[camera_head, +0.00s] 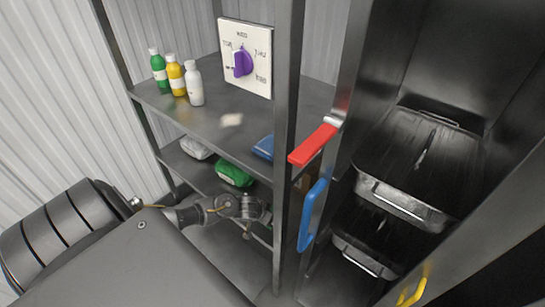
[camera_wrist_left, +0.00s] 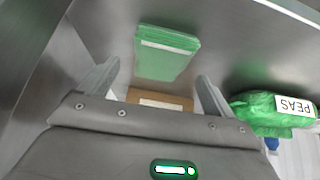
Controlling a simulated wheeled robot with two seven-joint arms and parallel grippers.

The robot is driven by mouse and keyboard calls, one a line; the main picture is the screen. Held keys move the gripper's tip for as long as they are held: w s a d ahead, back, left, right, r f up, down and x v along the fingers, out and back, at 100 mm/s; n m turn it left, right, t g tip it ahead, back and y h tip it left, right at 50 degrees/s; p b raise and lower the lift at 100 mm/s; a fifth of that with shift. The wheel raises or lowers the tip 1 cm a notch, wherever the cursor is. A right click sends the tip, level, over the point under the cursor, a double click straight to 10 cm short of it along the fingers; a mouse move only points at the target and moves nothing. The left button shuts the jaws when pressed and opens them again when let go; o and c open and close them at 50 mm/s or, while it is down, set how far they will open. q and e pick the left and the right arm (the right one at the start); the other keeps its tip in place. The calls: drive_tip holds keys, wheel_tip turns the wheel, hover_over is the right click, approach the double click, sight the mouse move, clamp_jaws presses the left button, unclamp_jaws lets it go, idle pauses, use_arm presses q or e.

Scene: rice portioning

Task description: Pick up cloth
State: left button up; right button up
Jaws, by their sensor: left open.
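A green folded cloth (camera_wrist_left: 167,60) with a pale stripe near its top edge shows in the left wrist view, ahead of my left gripper (camera_wrist_left: 157,82). The gripper's two fingers are apart, one on each side of the cloth's lower part in the picture, with nothing between them that I can see held. I cannot tell the distance left to the cloth. In the head view my left arm reaches in at the lower shelf, and its gripper is hidden behind the shelf post. The cloth is not clearly visible there. My right gripper is in neither view.
A brown box (camera_wrist_left: 160,100) lies just below the cloth in the wrist view. A green PEAS bag (camera_wrist_left: 265,112) is close on the right. A metal shelf post (camera_head: 287,130) stands beside my arm. Bottles (camera_head: 177,78) stand on the upper shelf (camera_head: 222,105).

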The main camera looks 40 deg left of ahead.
use_arm(q)
drive_tip(key=shift+x, duration=1.55)
drive_tip(key=shift+r, duration=0.1)
drive_tip(key=shift+c, duration=0.4)
drive_tip(key=c, duration=1.1)
drive_tip(key=shift+o, duration=0.2)
drive_tip(key=shift+r, duration=0.1)
wheel_tip(320, 180, up, 10)
drive_tip(key=p, duration=0.1)
drive_tip(key=shift+p, duration=0.3)
